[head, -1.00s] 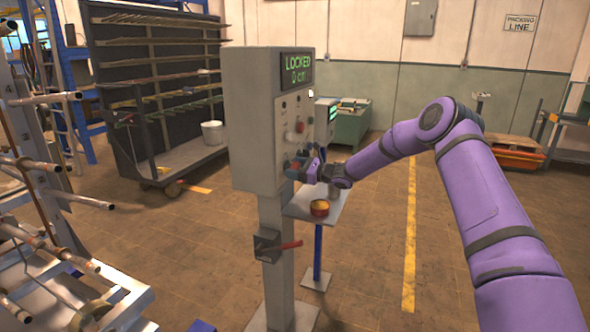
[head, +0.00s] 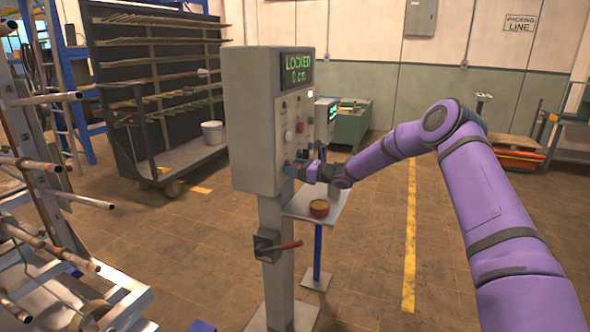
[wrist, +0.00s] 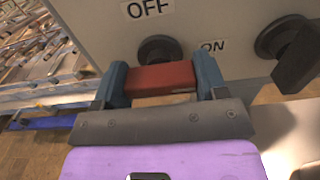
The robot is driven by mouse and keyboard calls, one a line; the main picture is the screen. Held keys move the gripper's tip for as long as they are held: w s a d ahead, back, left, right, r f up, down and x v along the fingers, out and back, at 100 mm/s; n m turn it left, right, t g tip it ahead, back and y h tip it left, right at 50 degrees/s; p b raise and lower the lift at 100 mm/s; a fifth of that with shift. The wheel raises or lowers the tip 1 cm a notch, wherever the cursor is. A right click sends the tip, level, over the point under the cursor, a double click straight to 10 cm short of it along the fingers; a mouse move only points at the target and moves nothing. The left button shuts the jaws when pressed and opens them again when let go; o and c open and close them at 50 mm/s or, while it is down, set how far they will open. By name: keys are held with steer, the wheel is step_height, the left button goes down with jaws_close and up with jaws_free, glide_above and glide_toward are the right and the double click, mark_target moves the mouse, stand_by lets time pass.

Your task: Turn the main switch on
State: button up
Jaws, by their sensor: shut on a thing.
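The main switch is a red handle (wrist: 160,78) on a dark round base, on the front of the grey control box (head: 247,120). In the wrist view an OFF label (wrist: 148,8) is above the switch and an ON label (wrist: 213,46) is to its right. My gripper (wrist: 162,70) has its two blue fingers on either end of the red handle and is shut on it. In the head view my gripper (head: 292,170) is at the lower part of the panel and hides the switch. The display (head: 297,69) reads LOCKED, 0 cm.
A dark knob (wrist: 290,50) is right of the switch. A red emergency button (head: 300,127) is higher on the panel. A red lever (head: 285,245) juts from the post.

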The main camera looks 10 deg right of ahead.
steer(key=o, duration=0.9)
steer(key=shift+o, duration=0.2)
steer(key=shift+d, duration=0.1)
steer(key=v, duration=1)
steer(key=shift+s+d, duration=0.25)
steer(key=shift+d, duration=0.05)
